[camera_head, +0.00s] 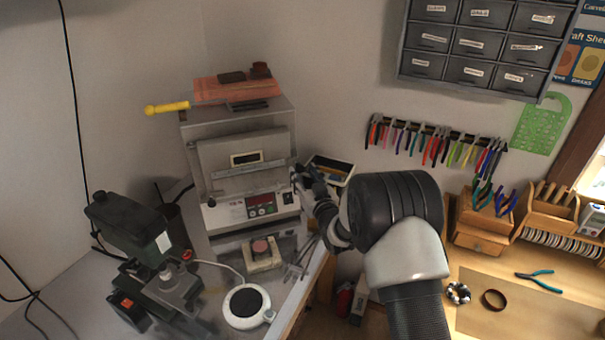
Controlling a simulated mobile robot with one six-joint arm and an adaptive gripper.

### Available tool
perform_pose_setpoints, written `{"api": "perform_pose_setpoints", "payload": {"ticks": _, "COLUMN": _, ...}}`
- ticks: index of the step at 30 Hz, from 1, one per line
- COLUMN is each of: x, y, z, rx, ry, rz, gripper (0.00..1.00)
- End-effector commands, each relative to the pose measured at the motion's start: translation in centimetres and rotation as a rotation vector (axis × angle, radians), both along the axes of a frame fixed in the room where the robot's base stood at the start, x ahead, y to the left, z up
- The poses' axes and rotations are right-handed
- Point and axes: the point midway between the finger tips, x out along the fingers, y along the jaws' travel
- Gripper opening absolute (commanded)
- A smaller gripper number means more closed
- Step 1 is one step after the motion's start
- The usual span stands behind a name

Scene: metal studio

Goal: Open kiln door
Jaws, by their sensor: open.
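The kiln (241,160) is a grey-white box standing on the workbench at left centre. Its front door (240,150) looks shut, with a small dark window in it and a metal bar handle (250,169) across it below the window. A control panel with a red display (261,210) sits under the door. My gripper (300,178) is at the right end of the handle, close to the kiln's front right edge. It is open; whether it touches the handle I cannot tell. My arm comes in from the lower right.
A small drill press (150,260) and a white round device (246,305) stand in front on the bench. A tray (330,168) sits right of the kiln, behind my gripper.

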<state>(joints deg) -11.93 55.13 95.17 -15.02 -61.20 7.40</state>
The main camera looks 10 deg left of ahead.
Motion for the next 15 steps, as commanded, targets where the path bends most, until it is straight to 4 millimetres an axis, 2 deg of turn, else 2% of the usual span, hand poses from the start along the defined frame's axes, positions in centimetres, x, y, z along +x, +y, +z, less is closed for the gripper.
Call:
{"api": "perform_pose_setpoints", "payload": {"ticks": 6, "x": 1.6, "y": 0.7, "z": 0.0, "rx": 0.000, "ry": 0.001, "rz": 0.000, "gripper": 0.43}}
{"api": "perform_pose_setpoints", "payload": {"ticks": 15, "x": 1.8, "y": 0.8, "z": 0.0, "rx": 0.000, "ry": 0.001, "rz": 0.000, "gripper": 0.43}}
